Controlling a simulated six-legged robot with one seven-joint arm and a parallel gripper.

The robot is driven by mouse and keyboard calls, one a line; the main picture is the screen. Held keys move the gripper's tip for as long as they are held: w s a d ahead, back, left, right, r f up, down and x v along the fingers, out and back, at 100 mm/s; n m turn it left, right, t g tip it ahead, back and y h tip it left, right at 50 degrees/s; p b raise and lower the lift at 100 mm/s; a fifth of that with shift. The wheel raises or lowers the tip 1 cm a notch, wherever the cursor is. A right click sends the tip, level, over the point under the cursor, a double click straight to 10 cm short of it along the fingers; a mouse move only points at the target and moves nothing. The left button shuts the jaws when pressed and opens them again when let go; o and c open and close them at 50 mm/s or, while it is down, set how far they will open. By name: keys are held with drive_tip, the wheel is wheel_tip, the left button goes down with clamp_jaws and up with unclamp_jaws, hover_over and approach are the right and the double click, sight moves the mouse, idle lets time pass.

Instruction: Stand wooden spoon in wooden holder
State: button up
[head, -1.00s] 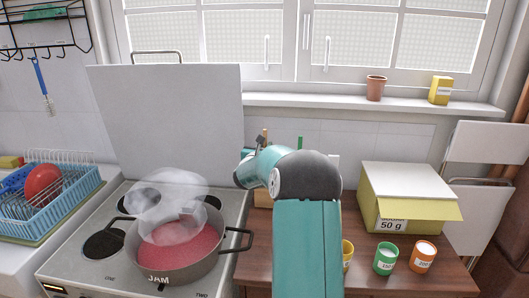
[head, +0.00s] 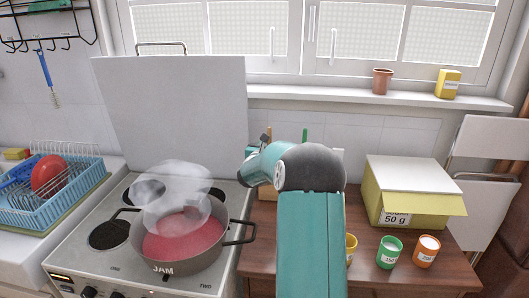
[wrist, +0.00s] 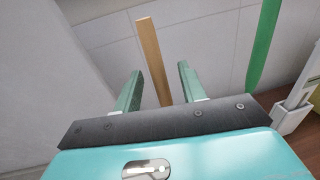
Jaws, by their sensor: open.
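My gripper (wrist: 159,72) is open in the wrist view, its two green fingers apart. An upright wooden stick (wrist: 149,55), perhaps the spoon's handle, shows between the fingers with gaps on both sides. Its lower end is hidden behind the gripper's dark body, and no spoon bowl shows. In the head view the top of a wooden stick (head: 269,133) rises just behind my arm's end. A piece of brown wood (head: 266,191), perhaps the holder, shows low behind my arm and is mostly hidden. The fingers cannot be made out in the head view.
A green upright utensil (wrist: 264,45) stands right of my gripper. The steaming jam pot (head: 182,240) is on the stove to the left. A yellow sugar box (head: 405,205), a green cup (head: 389,253) and an orange cup (head: 426,252) stand on the dresser to the right.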

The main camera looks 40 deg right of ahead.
drive_tip(key=v, duration=1.1)
drive_tip(key=w+a+r+n+t+y, duration=0.2)
drive_tip(key=a+n+y, duration=0.1)
drive_tip(key=a+n, duration=0.45)
drive_tip(key=w+a+r+n+t+y, duration=0.1)
drive_tip(key=a+r+n+t+y, duration=0.2)
drive_tip(key=a+n, duration=0.4)
drive_tip(key=s+a+n+g+y, duration=0.1)
drive_tip(key=s+a+n+y, duration=0.15)
drive_tip(key=a+n, duration=0.4)
drive_tip(key=s+a+n+y, duration=0.2)
drive_tip(key=a+n+y, duration=0.25)
drive_tip(key=a, duration=0.35)
drive_tip(key=s+a+f+n+g+y, duration=0.1)
drive_tip(key=s+a+n+g, duration=0.2)
drive_tip(key=s+a+n, duration=0.3)
drive_tip(key=s+a+f+n+g+y, duration=0.1)
drive_tip(key=s+a+n+g, duration=0.3)
drive_tip(key=s+n, duration=1.2)
drive_tip(key=shift+s+a+f+n+y, duration=0.4)
drive_tip(key=shift+s+a+f, duration=0.5)
drive_tip(key=shift+s, duration=0.25)
drive_tip(key=shift+r, duration=0.1)
drive_tip(key=shift+c, duration=0.5)
